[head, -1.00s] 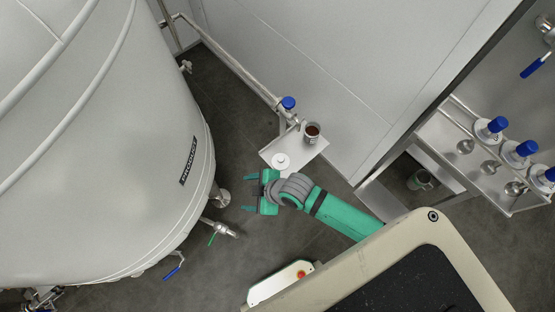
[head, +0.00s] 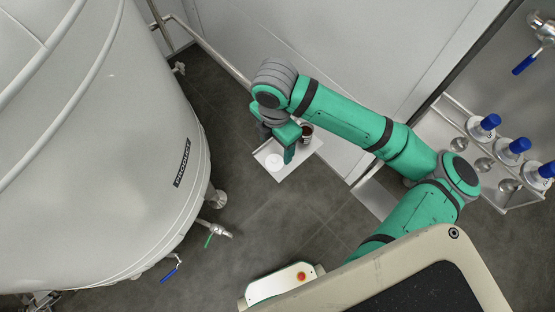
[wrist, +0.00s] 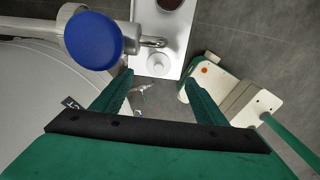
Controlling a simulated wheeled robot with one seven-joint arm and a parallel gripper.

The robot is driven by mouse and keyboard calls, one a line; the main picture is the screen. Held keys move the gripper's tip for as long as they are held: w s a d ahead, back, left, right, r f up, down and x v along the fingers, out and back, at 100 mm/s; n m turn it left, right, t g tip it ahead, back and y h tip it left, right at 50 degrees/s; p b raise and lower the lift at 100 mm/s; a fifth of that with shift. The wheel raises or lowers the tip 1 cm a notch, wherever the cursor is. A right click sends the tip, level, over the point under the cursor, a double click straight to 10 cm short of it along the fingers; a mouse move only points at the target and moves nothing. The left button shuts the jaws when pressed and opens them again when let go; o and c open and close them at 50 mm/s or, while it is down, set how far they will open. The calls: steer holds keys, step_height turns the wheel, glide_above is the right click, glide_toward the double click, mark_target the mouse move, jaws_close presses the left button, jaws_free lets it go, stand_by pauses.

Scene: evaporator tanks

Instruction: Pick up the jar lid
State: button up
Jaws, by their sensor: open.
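The jar lid (head: 274,161) is a small white disc lying on a small pale shelf (head: 290,170). In the wrist view the lid (wrist: 158,62) shows a raised knob and lies beyond my fingertips, near the shelf's edge. My gripper (head: 283,148) is above the shelf, pointing down, beside the lid in the head view. In the wrist view my gripper (wrist: 158,80) has its fingers spread wide with nothing between them. An open jar with dark brown contents (head: 307,131) stands on the shelf, partly hidden by my gripper; its edge shows at the top of the wrist view.
A blue valve knob (wrist: 93,40) on a pipe is close to my gripper in the wrist view. A large tank (head: 90,150) stands at left, and a wall panel (head: 370,50) rises behind the shelf. Bare floor (head: 260,230) lies in front.

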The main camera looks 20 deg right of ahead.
mark_target(275, 159)
steer(key=f, duration=0.9)
steer(key=shift+a+f, duration=0.2)
steer(key=c, duration=1.1)
